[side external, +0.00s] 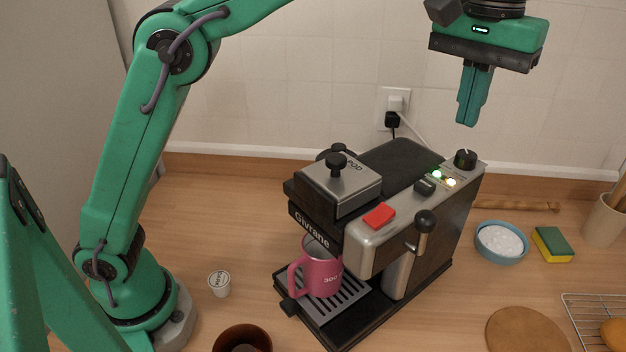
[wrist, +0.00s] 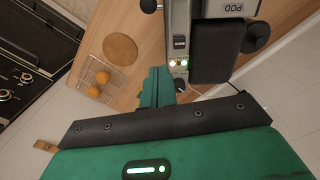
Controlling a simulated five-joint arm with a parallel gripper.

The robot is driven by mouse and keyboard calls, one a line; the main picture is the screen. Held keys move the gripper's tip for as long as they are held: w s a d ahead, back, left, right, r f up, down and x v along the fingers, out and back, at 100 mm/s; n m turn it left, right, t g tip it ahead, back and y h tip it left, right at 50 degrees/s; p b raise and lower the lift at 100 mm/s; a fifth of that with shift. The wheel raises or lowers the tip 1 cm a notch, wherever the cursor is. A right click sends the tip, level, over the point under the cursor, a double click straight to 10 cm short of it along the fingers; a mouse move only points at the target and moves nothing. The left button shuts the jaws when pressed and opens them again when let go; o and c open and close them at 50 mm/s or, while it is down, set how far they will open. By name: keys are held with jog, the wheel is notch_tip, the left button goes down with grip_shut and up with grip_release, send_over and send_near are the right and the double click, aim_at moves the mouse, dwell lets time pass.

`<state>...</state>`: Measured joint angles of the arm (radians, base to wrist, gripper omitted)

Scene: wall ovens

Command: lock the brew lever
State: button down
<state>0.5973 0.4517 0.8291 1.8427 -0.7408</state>
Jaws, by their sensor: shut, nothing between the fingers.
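A coffee machine (side external: 395,215), marked "Givrane", stands on the wooden counter. The likely brew lever (side external: 424,226) is a black-knobbed lever on its right front side; I cannot tell whether it is locked. A square pod lid (side external: 340,186) with a black knob is down on top, and it also shows in the wrist view (wrist: 232,8). A pink mug (side external: 322,270) stands on the drip tray (side external: 335,308). My gripper (side external: 467,122) is shut and empty, in the air above the back right of the machine. Its fingers also show in the wrist view (wrist: 157,84).
A red button (side external: 379,216), a dial (side external: 465,159) and two lit lamps are on the machine's top panel. A coffee pod (side external: 219,284) and a brown bowl (side external: 243,340) are at left front. A blue bowl (side external: 500,243), sponge (side external: 552,244) and round board (side external: 527,332) lie to the right.

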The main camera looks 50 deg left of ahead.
aim_at(421, 215)
jog(key=s+d+f, duration=0.1)
jog(key=s+f, duration=0.3)
jog(key=f, duration=0.6)
jog(key=shift+f, duration=0.35)
dwell(0.4)
jog(key=shift+s+r+t+h, duration=0.1)
jog(key=shift+s+t+h, duration=0.25)
jog(key=shift+s, duration=0.2)
dwell(0.6)
jog(key=shift+s, duration=1.25)
jog(key=shift+s+a+f, duration=0.1)
jog(key=shift+s+f, duration=0.6)
jog(key=shift+s, duration=0.4)
jog(key=shift+s+d+f, duration=0.1)
jog(key=shift+s+f, duration=0.55)
jog(key=shift+s, duration=0.4)
jog(key=shift+s+a+f, duration=0.1)
jog(key=shift+s+f, duration=0.6)
jog(key=shift+s, duration=0.4)
jog(key=shift+s+f, duration=0.15)
jog(key=shift+f, duration=0.1)
